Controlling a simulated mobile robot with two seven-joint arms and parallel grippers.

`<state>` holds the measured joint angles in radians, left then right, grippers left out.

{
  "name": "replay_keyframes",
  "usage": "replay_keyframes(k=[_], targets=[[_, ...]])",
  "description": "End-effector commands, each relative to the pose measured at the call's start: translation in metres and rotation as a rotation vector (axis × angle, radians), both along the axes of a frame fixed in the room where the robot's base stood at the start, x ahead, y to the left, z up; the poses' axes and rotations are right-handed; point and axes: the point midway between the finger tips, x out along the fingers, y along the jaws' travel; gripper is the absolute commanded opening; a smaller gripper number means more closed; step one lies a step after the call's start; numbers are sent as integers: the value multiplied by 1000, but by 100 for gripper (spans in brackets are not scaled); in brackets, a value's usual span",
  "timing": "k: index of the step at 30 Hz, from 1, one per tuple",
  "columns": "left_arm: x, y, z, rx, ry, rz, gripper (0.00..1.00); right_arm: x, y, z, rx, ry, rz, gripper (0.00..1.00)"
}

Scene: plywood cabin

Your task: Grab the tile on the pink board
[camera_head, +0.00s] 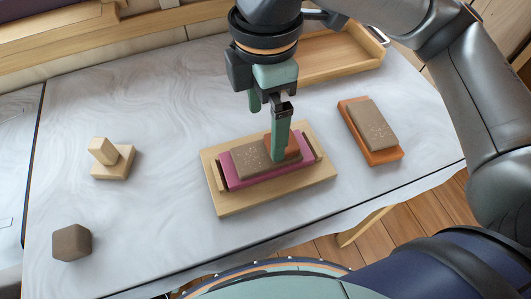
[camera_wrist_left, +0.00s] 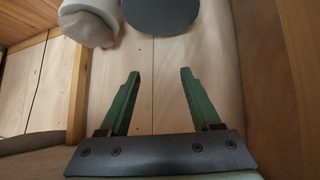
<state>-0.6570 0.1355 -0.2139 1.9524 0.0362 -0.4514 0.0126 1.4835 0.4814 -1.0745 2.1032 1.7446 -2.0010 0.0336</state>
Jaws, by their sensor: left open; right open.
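The pink board (camera_head: 234,183) lies on a light wooden base (camera_head: 230,207) on the table. A brown speckled tile (camera_head: 250,159) lies on it, with an orange-brown piece (camera_head: 294,150) at its right end. My right gripper (camera_head: 268,133) is open and points down over the board. Its nearer finger hides part of the tile and the orange-brown piece; whether it touches them I cannot tell. My left gripper (camera_wrist_left: 160,75) shows only in the left wrist view, open and empty.
A similar brown tile (camera_head: 370,122) lies on an orange board (camera_head: 384,157) to the right. A wooden tray (camera_head: 335,60) stands at the back. A wooden peg piece (camera_head: 112,162) and dark block (camera_head: 72,242) stand left. The table between is clear.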

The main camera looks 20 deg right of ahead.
Motion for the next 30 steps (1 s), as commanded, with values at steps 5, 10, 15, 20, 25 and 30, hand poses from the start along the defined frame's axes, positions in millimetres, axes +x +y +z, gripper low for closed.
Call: replay_keyframes(k=[5, 10, 15, 20, 25, 30], targets=[[2, -2, -3, -2, -1, -5, 65, 0, 0, -20, -1, 0, 0, 100], [2, -3, -4, -3, 0, -7, 65, -1, -1, -30, 0, 0, -1, 100], [3, -5, -10, -5, 3, -10, 65, -4, -1, -55, -1, 2, 1, 100], [4, -9, -11, -11, 1, -16, 65, -3, -1, -73, -1, 0, -1, 100], [5, -12, -8, -16, -1, -22, 65, -3, -1, -73, 0, -1, 0, 100], [5, -12, -8, -15, -1, -23, 65, -3, -1, -73, 0, -1, 0, 86]])
